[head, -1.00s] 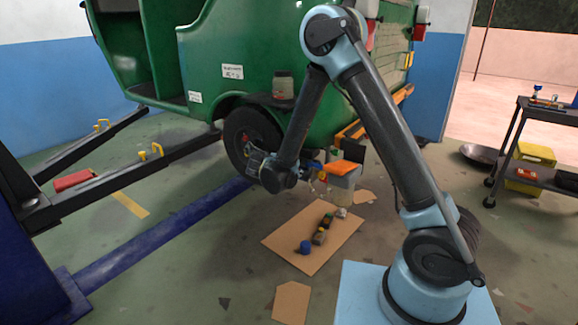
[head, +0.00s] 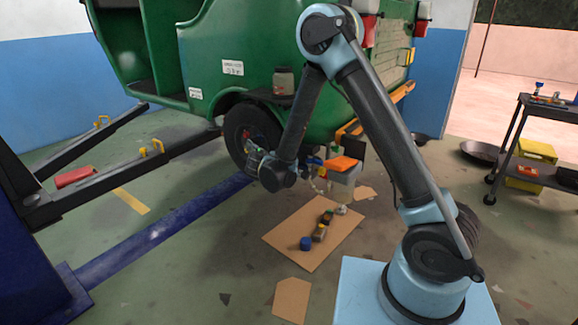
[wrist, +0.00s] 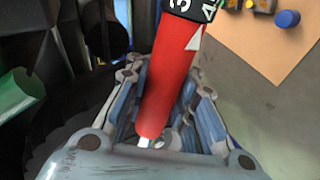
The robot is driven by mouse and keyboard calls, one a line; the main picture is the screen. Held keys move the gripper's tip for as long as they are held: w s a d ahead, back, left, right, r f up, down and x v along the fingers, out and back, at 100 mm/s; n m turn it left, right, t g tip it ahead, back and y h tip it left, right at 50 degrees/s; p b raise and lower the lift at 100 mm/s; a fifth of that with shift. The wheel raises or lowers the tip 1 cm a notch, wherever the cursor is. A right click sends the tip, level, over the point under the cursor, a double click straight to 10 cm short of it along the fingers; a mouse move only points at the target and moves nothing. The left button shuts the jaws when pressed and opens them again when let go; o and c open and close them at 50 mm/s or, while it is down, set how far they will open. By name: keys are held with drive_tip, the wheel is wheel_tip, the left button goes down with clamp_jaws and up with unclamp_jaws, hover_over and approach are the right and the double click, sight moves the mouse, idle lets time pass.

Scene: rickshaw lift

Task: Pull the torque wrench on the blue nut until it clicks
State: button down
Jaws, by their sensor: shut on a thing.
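The torque wrench's red handle (wrist: 172,90) runs up the middle of the wrist view, with a black band bearing white digits at its upper end. My gripper (wrist: 165,85) is shut on this handle, with a finger along each side. In the head view my gripper (head: 257,158) is beside the wheel (head: 238,135) of the green rickshaw (head: 225,50). The blue nut and the wrench's head cannot be made out in either view. Whether the wrench has clicked cannot be seen.
A cardboard sheet (head: 290,250) lies on the floor below, with a blue cap (head: 306,243) and several small items. A bucket (head: 342,185) with an orange item stands beyond it. Lift arms (head: 110,175) and a blue floor beam (head: 165,230) lie left. A trolley (head: 545,110) stands right.

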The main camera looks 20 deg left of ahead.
drive_tip(key=shift+s+a, duration=0.3)
drive_tip(key=shift+s, duration=0.55)
drive_tip(key=shift+s+a, duration=0.3)
drive_tip(key=shift+s, duration=0.5)
drive_tip(key=s+a, duration=0.2)
drive_tip(key=s, duration=0.4)
drive_tip(key=shift+s+a, duration=0.25)
idle(0.4)
idle(0.4)
